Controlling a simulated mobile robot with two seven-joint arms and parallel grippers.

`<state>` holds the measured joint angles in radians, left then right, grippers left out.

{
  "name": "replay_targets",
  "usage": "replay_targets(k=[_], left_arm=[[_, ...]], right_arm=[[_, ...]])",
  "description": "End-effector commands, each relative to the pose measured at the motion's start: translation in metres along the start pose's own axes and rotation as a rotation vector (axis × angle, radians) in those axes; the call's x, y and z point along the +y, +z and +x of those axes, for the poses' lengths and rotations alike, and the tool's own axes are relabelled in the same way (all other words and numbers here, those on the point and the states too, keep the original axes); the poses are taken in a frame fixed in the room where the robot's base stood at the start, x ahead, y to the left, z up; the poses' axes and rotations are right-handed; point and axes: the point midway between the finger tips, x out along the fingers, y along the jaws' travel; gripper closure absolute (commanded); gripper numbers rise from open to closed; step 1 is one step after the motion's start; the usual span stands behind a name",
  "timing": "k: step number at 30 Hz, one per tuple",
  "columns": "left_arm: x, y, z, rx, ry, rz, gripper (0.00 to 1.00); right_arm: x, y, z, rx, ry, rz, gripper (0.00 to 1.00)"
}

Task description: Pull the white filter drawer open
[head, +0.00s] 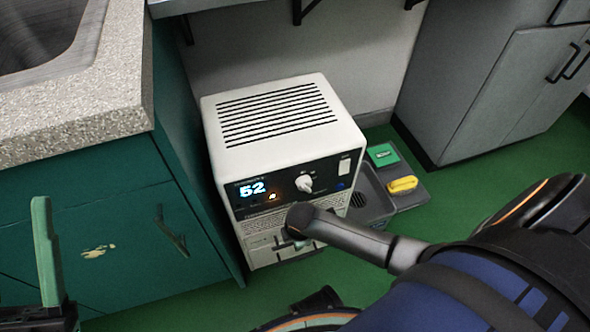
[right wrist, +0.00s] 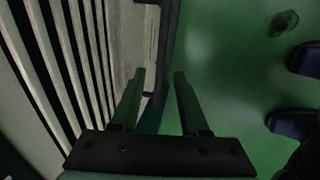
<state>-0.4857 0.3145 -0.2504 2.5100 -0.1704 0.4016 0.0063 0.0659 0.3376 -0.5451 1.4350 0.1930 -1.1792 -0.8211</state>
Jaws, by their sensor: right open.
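A white box-shaped unit (head: 285,140) with a dark control panel and a lit "52" stands on the floor in the head view. Low on its front, under a fine grille, is a pale panel (head: 264,258) that looks like the filter drawer; my right arm partly covers it.
A teal cabinet (head: 90,225) with a stone counter (head: 80,100) stands close on the left. A grey tray (head: 367,193) and a dark mat with a yellow item (head: 402,185) lie right of the unit. A grey cabinet (head: 490,90) stands back right. Green floor (head: 450,190) is open between.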

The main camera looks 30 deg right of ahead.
Motion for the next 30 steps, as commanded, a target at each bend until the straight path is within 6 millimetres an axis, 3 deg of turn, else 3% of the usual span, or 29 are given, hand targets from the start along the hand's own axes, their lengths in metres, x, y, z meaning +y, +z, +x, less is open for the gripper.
replay_targets(k=[4, 15, 27, 30], left_arm=[[0.0046, 0.0076, -0.007, -0.004, 0.006, 0.01, 0.5], [0.0053, 0.0082, -0.0072, -0.007, 0.008, 0.013, 0.5], [0.0047, 0.0082, -0.0069, -0.007, 0.002, 0.01, 0.5], [0.0046, 0.0082, -0.0068, -0.007, 0.001, 0.01, 0.5]], right_arm=[[-0.0002, -0.0004, 0.0144, 0.0, 0.0, 0.0, 0.55], [0.0001, -0.0003, 0.0161, 0.001, 0.0, 0.0, 0.56], [-0.0001, -0.0002, 0.0161, 0.0, 0.0, 0.0, 1.0], [-0.0002, -0.0002, 0.0161, 0.0, 0.0, 0.0, 1.0]])
